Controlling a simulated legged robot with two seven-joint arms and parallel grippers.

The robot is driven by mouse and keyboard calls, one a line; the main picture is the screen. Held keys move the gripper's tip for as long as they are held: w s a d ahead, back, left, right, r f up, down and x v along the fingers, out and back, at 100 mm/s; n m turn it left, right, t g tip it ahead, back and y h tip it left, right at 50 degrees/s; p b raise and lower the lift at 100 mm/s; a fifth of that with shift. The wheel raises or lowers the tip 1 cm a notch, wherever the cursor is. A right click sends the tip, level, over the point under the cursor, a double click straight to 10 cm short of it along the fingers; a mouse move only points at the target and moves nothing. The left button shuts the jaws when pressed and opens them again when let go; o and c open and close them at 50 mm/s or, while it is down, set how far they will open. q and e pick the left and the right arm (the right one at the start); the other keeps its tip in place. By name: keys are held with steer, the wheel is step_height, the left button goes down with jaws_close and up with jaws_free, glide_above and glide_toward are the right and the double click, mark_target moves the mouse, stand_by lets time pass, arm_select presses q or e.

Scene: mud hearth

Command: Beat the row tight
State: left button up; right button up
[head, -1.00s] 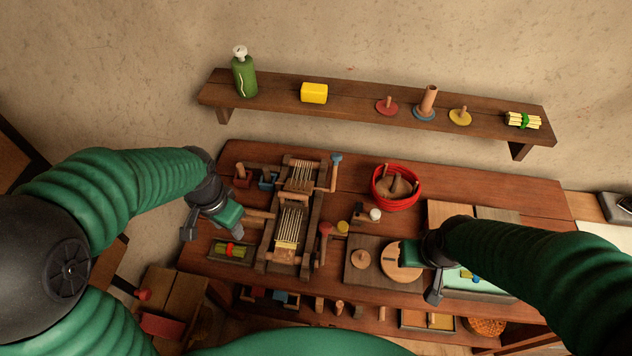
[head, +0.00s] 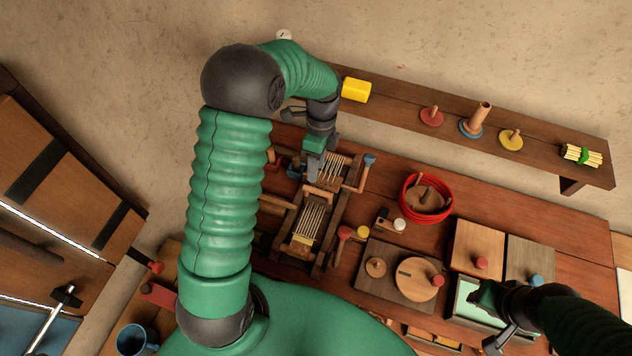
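The small wooden loom (head: 342,203) stands on the table with pale warp threads (head: 311,222) stretched along it. A wooden crossbar (head: 321,197) spans its middle. My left gripper (head: 312,168) points down at the loom's far left part, just behind the crossbar. Its fingertips are small and seen from above, so I cannot tell whether they are open or touch the loom. The gripper hides part of the loom's far left side. My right gripper (head: 478,292) hangs over the green-lined tray (head: 464,307) at the right; its opening is unclear.
A red basket (head: 424,197) stands right of the loom. A board (head: 376,290) with a round wooden lid (head: 418,279) lies in front. Two knobbed wooden lids (head: 479,245) (head: 531,255) lie further right. The wall shelf (head: 395,100) runs behind, close to my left wrist.

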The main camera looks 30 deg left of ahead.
mark_target(314, 188)
arm_select(q)
steer(key=f, duration=0.3)
steer(key=s+f, duration=0.1)
steer(key=f, duration=0.2)
steer(key=shift+s+d+f+p, duration=0.15)
steer(key=shift+f+p, duration=0.2)
steer(key=shift+f, duration=0.05)
steer(key=shift+s+f, duration=0.1)
steer(key=shift+f, duration=0.25)
jaws_close()
steer(key=shift+r, duration=0.1)
stand_by(0.5)
